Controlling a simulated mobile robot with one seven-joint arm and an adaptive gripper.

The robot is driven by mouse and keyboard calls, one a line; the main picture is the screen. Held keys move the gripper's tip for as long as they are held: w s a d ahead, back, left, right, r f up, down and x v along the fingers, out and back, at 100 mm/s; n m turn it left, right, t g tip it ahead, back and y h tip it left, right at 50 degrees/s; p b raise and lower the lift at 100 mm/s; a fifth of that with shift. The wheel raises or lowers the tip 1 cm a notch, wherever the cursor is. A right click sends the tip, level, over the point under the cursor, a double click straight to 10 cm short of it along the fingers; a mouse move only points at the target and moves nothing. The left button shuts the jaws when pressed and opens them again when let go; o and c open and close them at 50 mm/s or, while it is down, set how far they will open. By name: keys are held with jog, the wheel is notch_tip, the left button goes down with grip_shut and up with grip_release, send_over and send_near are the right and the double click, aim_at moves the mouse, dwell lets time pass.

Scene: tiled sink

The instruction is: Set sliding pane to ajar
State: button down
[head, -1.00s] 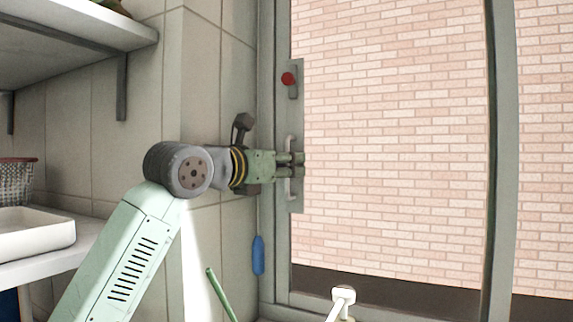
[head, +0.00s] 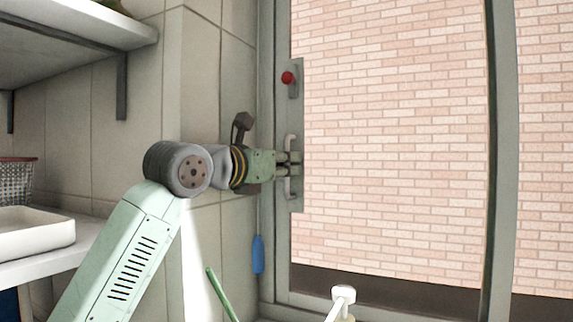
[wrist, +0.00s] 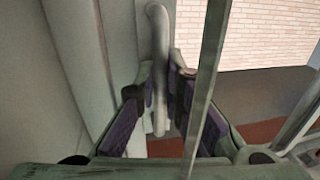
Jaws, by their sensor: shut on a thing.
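The sliding pane (head: 390,150) is a tall glass panel in a grey frame, with a brick wall seen through it. Its left stile stands close beside the left jamb, and I see no clear gap there. A pale upright bar handle (head: 291,190) is on a grey plate on that stile. My gripper (head: 291,164) reaches it from the left and is shut on the handle's middle. In the wrist view the handle (wrist: 159,50) runs between the two fingers of my gripper (wrist: 162,90). The fingertips partly hide the handle in the head view.
A red knob (head: 287,78) sits above the handle. A white tap (head: 342,296) stands below the pane, and a blue object (head: 258,254) is by the wall. A green stick (head: 221,292) leans nearby. Shelves with a white tray (head: 36,236) are at the left.

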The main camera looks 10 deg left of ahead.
jog(key=shift+d+f+b, duration=0.15)
jog(key=shift+d+b, duration=0.15)
jog(key=d+b, duration=0.1)
jog(key=d, duration=0.1)
jog(key=s+d+b, duration=0.1)
jog(key=d+b, duration=0.1)
jog(key=d, duration=0.1)
jog(key=d+b, duration=0.1)
jog(key=d, duration=0.2)
jog(key=shift+s+d, duration=0.15)
jog(key=shift+s, duration=0.2)
jog(key=c, duration=1.7)
grip_release()
jog(key=v, duration=1.2)
